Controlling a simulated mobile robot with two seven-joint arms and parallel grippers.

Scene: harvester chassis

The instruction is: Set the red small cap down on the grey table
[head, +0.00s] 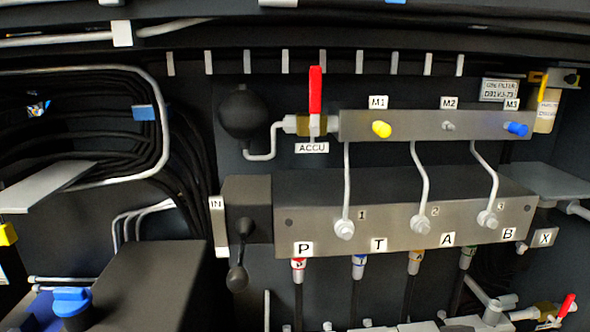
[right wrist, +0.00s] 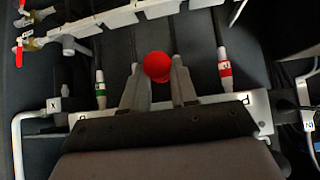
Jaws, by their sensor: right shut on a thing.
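The red small cap (right wrist: 157,66) is round and bright red, and sits between the fingertips of my right gripper (right wrist: 158,78) in the right wrist view. The two grey fingers are shut on it, one on each side. Neither gripper nor the red cap shows in the head view. Flat grey plates jut in at the left (head: 45,187) and right (head: 548,181) of the head view; I cannot tell whether either is the grey table.
A manifold block (head: 400,222) with labelled ports fills the middle. The bar above carries a yellow cap (head: 381,129), a bare M2 fitting (head: 448,126) and a blue cap (head: 516,129). A red-handled valve (head: 315,92) stands upright. Hoses hang below; a dark box (head: 150,285) stands lower left.

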